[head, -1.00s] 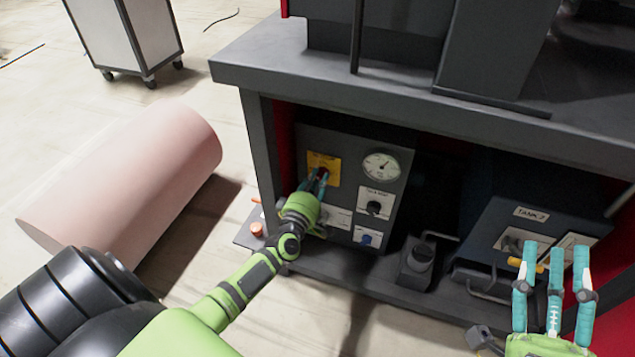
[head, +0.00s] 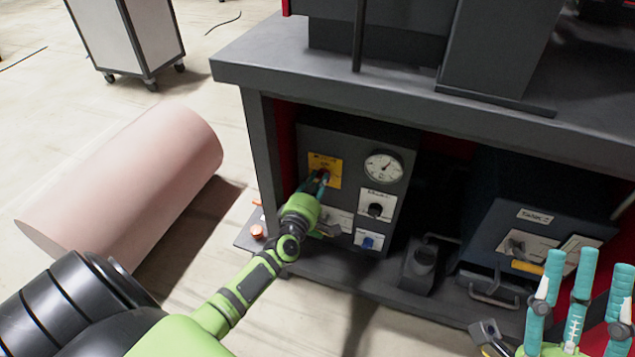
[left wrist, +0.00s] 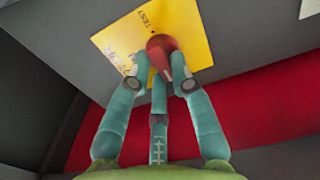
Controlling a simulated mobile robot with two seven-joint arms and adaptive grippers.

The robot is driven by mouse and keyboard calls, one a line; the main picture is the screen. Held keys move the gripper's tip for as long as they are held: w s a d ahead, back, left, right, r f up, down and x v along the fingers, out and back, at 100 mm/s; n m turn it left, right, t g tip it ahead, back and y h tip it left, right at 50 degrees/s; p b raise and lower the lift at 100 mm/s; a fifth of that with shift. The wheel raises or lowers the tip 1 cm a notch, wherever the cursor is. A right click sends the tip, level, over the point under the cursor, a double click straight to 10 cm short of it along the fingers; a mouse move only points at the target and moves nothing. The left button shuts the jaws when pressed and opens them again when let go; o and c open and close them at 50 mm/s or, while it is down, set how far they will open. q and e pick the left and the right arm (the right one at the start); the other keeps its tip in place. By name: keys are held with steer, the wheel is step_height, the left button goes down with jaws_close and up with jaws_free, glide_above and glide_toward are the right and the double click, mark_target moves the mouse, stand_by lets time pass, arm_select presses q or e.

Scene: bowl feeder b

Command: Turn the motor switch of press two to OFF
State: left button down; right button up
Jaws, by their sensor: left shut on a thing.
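The control panel (head: 350,150) stands under the grey bench top. Its yellow plate (head: 322,165) carries a red rotary knob (head: 325,176), mostly hidden by my fingers in the head view. My left gripper (head: 317,182) is at this plate. In the left wrist view the red knob (left wrist: 160,45) sits between the teal fingertips of my left gripper (left wrist: 162,75), which are shut on it. The yellow plate (left wrist: 185,22) there reads "TEST" near the knob, and other lettering is partly covered. My right gripper (head: 585,275) is open and empty at the lower right.
A gauge (head: 384,167), a black knob (head: 375,210) and a blue switch (head: 368,241) share the panel. A dark tank box (head: 535,215) stands to the right. A pink cylinder (head: 130,180) lies on the floor at left. The bench top (head: 290,75) overhangs the panel.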

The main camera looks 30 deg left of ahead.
arm_select(q)
steer(key=c, duration=1.1)
jaws_free()
steer(key=v, duration=1.2)
